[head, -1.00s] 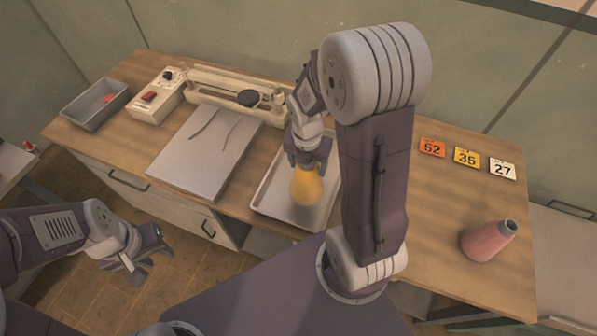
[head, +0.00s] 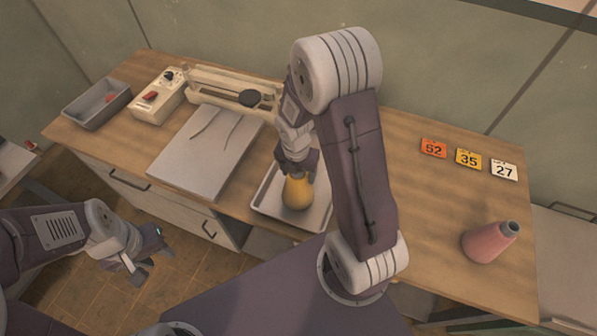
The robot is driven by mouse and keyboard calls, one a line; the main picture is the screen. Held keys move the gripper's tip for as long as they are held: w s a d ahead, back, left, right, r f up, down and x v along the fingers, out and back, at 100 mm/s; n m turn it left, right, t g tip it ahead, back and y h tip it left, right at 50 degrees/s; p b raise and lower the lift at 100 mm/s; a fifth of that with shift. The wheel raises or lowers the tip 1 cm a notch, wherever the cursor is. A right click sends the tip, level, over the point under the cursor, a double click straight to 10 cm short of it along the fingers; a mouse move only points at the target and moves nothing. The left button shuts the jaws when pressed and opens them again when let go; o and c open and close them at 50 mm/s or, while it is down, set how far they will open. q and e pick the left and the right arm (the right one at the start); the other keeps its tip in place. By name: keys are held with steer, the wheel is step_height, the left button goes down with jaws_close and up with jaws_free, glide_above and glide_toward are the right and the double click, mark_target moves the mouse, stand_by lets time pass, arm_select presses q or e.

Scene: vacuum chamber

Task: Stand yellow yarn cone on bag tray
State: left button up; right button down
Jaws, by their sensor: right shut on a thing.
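The yellow yarn cone (head: 297,194) is upright over the middle of the shallow grey metal tray (head: 268,210). Whether its base touches the tray is hard to tell. My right gripper (head: 296,166) is shut on the cone's narrow top from above. My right arm hides the tray's far right part. My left gripper (head: 150,262) is low at the left, off the bench and away from the cone; its fingers look apart, with nothing between them.
A sealer bar (head: 225,90), control box (head: 158,98) and grey bin (head: 92,108) stand at the back left.

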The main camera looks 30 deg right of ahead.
steer(key=shift+c, duration=1.2)
jaws_free()
steer(key=shift+r, duration=0.1)
step_height(320, 180, up, 12)
steer(key=s+a+p, duration=0.1)
steer(key=p, duration=0.1)
steer(key=s+a+f+m, duration=0.1)
steer(key=s+m, duration=0.3)
steer(key=m, duration=0.9)
steer(key=s+a+f+m+y, duration=0.1)
steer(key=s+a+f+m, duration=0.1)
steer(key=m, duration=1.1)
steer(key=shift+s+a+f+m, duration=0.3)
steer(key=shift+s+a, duration=0.3)
steer(key=shift+s, duration=0.3)
